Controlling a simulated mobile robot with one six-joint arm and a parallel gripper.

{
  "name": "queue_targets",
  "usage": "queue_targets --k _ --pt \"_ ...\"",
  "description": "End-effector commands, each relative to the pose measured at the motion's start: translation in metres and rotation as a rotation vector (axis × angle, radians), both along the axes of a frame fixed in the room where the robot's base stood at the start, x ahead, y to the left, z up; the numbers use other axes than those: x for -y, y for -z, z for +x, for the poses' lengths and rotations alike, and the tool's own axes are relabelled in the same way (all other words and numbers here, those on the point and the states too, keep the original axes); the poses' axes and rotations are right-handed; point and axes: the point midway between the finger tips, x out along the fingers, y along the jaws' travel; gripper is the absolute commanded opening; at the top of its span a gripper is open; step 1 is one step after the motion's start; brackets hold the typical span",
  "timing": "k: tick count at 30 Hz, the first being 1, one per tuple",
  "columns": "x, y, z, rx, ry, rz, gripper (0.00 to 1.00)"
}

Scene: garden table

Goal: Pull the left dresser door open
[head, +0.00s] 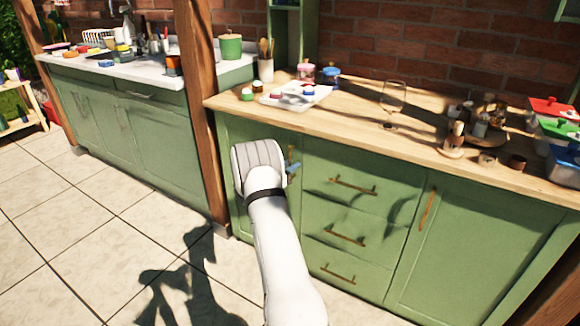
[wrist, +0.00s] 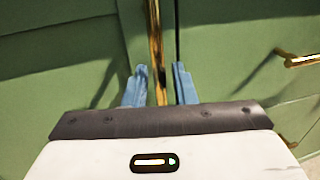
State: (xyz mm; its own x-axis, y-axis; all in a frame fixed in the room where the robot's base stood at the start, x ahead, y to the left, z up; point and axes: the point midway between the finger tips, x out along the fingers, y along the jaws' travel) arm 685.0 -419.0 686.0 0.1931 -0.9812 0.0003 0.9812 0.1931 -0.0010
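The green dresser's left door (head: 262,130) is shut, between the wooden post and the drawers in the head view. Its upright brass handle (wrist: 155,40) runs down the middle of the wrist view. The door panel (wrist: 60,55) fills the left of that view. My gripper (wrist: 160,75) has its blue fingers apart, one on each side of the handle, with a visible gap on both sides. In the head view my arm hides much of the door, and only a bit of blue finger (head: 293,168) shows beside the handle.
Drawers (head: 345,237) with brass handles stand right of the door, and the right door (head: 455,250) beyond them is shut. A wooden post (head: 203,110) stands close on the left. Glassware (head: 393,98) and dishes stand on the wooden top. The tiled floor (head: 100,240) in front is clear.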

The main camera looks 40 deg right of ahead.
Motion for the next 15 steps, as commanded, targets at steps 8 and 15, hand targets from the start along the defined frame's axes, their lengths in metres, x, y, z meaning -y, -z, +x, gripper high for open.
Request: queue_targets --k 8,15 --pt "-0.0006 -0.0001 0.0002 0.001 -0.001 0.000 0.06" --pt "-0.0011 -0.0002 0.0005 0.001 -0.001 0.000 0.00"
